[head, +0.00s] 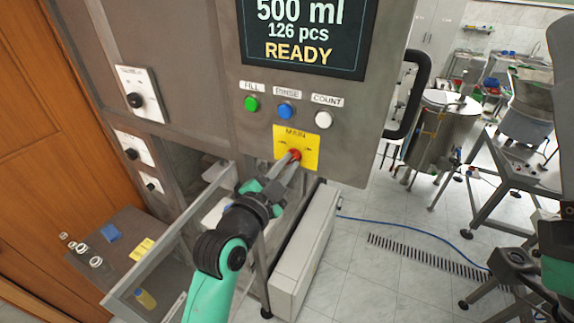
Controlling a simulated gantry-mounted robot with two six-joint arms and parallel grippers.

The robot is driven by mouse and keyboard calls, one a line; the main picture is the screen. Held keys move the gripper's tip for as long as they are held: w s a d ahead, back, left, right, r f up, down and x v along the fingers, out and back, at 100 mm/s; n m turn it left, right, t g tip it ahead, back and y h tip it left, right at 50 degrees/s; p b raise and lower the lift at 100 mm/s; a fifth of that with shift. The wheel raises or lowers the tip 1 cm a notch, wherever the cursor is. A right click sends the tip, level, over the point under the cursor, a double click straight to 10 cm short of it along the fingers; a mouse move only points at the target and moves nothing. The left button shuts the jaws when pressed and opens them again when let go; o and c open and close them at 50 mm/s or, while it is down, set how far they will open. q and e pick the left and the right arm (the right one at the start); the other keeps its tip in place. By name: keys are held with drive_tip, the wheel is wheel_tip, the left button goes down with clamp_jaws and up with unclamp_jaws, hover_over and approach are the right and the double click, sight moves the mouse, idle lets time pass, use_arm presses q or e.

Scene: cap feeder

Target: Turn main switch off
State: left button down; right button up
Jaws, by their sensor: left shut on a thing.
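The main switch (295,154) is a red knob on a yellow plate (312,160) marked MAIN, low on the grey machine front. My left gripper (290,160) reaches up to it from below and is shut on the red knob. The fingers cover part of the knob, so its exact turn angle cannot be told. The display (305,30) above reads 500 ml, 126 pcs, READY. My right arm shows at the right edge, but its gripper's fingers cannot be made out.
Green (251,104), blue (286,110) and white (323,120) buttons sit just above the plate. A black handle (408,95) juts out on the right. Black knobs on white plates (139,95) are at the left. A clear-walled guard (165,250) stands left of my left arm.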

use_arm(q)
drive_tip(key=shift+n, duration=0.3)
drive_tip(key=n+p, duration=0.2)
drive_tip(key=n, duration=0.6)
drive_tip(key=n+p, duration=0.1)
drive_tip(key=n, duration=0.8)
drive_tip(key=shift+w+a+p, duration=0.1)
drive_tip(key=shift+a+p, duration=0.1)
drive_tip(key=shift+p, duration=0.2)
drive_tip(key=shift+n, duration=0.3)
drive_tip(key=c, duration=0.9)
unclamp_jaws()
drive_tip(key=shift+o, duration=0.2)
drive_tip(key=shift+a, duration=0.1)
drive_tip(key=v, duration=1.1)
drive_tip(key=shift+s+b, duration=0.3)
drive_tip(key=shift+b, duration=0.15)
